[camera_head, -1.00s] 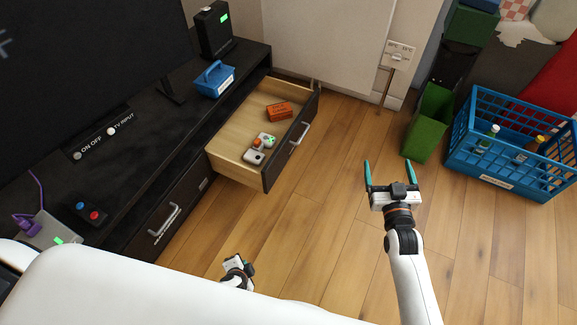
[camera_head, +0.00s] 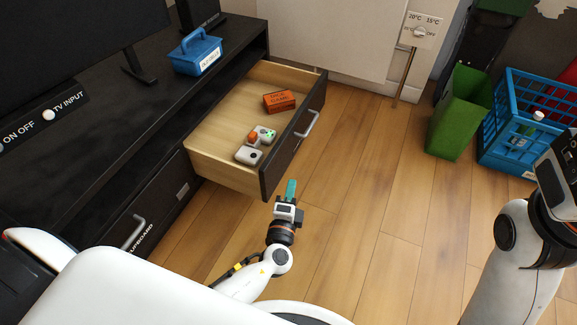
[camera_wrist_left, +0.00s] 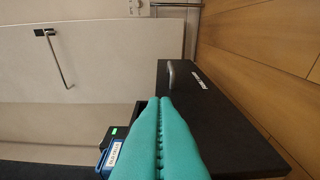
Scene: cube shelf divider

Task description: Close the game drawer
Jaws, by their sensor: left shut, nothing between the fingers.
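The game drawer (camera_head: 225,125) is pulled out of the black TV cabinet. Its dark front (camera_head: 290,145) carries a metal handle (camera_head: 307,124). Inside lie an orange box (camera_head: 279,101) and small white game pieces (camera_head: 248,155), one with an orange knob. My left gripper (camera_head: 291,186) is shut and empty, just outside the near lower corner of the drawer front. In the left wrist view its teal fingers (camera_wrist_left: 160,125) are pressed together, with the drawer front (camera_wrist_left: 205,115) and handle (camera_wrist_left: 171,74) beyond. My right arm shows at the right edge; its fingers are out of frame.
A blue basket (camera_head: 196,52) stands on the cabinet top (camera_head: 110,130). A shut drawer with a handle (camera_head: 133,233) is at lower left. A green bin (camera_head: 459,112) and a blue crate (camera_head: 510,150) stand at right. The wooden floor (camera_head: 370,180) before the drawer is clear.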

